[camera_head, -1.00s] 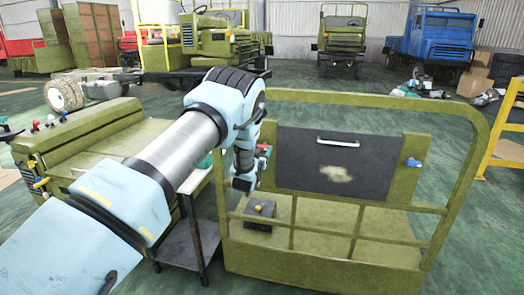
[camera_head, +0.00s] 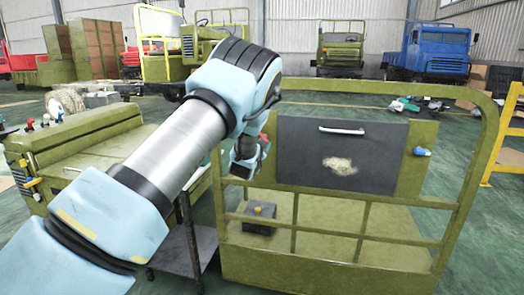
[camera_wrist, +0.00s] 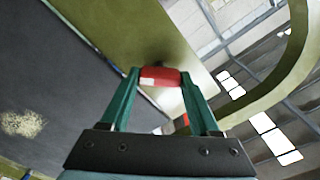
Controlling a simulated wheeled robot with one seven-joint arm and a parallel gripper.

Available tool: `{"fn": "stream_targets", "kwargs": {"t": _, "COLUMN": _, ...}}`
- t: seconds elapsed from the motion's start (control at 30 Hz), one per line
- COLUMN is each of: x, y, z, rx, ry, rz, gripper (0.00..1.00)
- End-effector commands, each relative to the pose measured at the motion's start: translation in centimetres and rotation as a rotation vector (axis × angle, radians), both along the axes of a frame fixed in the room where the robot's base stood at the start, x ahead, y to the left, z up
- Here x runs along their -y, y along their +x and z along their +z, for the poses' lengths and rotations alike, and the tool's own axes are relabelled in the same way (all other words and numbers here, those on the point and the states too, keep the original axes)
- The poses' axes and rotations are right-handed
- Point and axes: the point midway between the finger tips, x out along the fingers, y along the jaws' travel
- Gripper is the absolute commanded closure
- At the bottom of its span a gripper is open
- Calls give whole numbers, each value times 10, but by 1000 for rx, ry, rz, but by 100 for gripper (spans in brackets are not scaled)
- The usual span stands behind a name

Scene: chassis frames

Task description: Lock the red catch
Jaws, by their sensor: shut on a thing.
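The red catch (camera_wrist: 160,77) sits at the left edge of a dark panel (camera_head: 300,160) on an olive frame. My gripper (camera_wrist: 160,84) is shut on the red catch, with a green finger on each side of it in the wrist view. In the head view the red catch (camera_head: 264,142) shows as a small red patch beside my wrist, and my arm hides the fingers. A blue catch (camera_head: 421,151) is on the panel's right side. The panel has a pale handle (camera_head: 341,130) and stands upright.
An olive tubular rail (camera_head: 478,165) surrounds the panel. A dark side table (camera_head: 186,247) and an olive bench with coloured levers (camera_head: 85,145) are at left.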

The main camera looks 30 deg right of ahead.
Motion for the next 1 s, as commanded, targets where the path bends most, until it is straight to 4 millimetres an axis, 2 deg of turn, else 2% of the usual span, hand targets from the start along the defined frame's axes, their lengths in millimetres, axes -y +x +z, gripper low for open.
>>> {"fn": "stream_targets", "kwargs": {"t": 0.03, "x": 1, "y": -1, "z": -6, "rx": 32, "ry": 33, "rz": -1, "gripper": 93}}
{"fn": "stream_targets", "kwargs": {"t": 0.6, "x": 1, "y": -1, "z": -5, "rx": 382, "ry": 411, "rz": -1, "gripper": 93}}
{"fn": "stream_targets", "kwargs": {"t": 1.0, "x": 1, "y": -1, "z": -3, "rx": 519, "ry": 558, "rz": 0, "gripper": 93}}
